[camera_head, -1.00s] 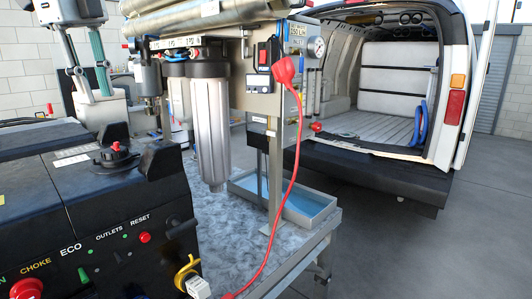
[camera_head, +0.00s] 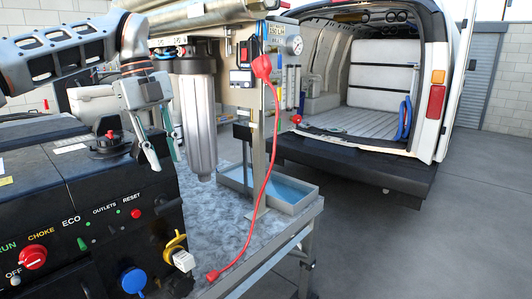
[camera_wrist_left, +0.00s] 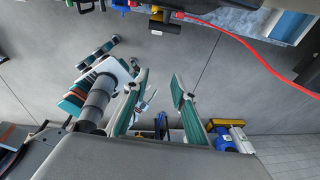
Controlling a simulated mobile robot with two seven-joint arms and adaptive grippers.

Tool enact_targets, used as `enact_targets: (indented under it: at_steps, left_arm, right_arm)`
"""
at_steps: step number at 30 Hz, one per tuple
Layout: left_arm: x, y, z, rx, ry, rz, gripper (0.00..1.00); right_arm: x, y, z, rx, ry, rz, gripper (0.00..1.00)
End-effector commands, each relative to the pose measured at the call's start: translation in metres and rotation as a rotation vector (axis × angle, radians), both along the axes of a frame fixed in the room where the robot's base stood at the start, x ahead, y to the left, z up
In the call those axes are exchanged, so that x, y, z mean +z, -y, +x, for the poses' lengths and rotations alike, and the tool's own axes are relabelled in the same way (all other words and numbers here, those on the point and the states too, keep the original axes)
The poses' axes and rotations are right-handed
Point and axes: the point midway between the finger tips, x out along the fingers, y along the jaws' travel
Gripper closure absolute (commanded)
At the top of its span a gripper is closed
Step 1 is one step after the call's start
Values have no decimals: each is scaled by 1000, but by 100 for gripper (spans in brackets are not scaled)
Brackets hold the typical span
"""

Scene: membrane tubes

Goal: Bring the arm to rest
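My left arm comes in from the left in the head view, above the black generator panel. My left gripper (camera_head: 163,160) hangs with its fingers pointing down, in front of the filter housings and beside the generator's top corner. Its two teal-lined fingers are apart and nothing is between them. The left wrist view also shows the fingers (camera_wrist_left: 155,105) spread, with grey floor seen through the gap. My right gripper does not show in the head view. A white and teal jointed part in the left wrist view is too unclear to name.
The black generator (camera_head: 95,215) stands close at lower left. A clear filter housing (camera_head: 198,120) hangs right of my gripper. A red cable (camera_head: 271,165) runs from its red plug down to the bench side. A blue-bottomed tray (camera_head: 290,204) is on the bench. The floor at right is clear.

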Motion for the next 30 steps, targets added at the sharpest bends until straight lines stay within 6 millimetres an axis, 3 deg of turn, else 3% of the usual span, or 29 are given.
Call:
enact_targets:
  at_steps: [1, 6, 9, 13, 16, 21, 25, 30]
  left_arm:
    - [-31, 22, -1, -77, -27, -38, 74]
    - [-116, 103, -15, -322, -68, -234, 74]
    - [-158, 153, -34, -438, -84, -385, 74]
    - [-197, 214, -65, -540, -90, -604, 74]
    - [-215, 255, -90, -576, -82, -782, 74]
    - [-225, 313, -126, -553, -45, -1092, 74]
    - [-222, 341, -142, -463, -1, -1311, 74]
    - [-215, 356, -145, -254, 72, -1552, 74]
  right_arm:
    - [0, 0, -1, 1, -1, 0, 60]
    - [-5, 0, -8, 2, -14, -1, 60]
    - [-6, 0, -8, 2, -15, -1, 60]
    - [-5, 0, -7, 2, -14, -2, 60]
    - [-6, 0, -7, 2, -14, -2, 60]
    - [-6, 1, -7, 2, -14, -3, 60]
    - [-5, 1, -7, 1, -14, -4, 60]
    - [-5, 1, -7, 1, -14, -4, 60]
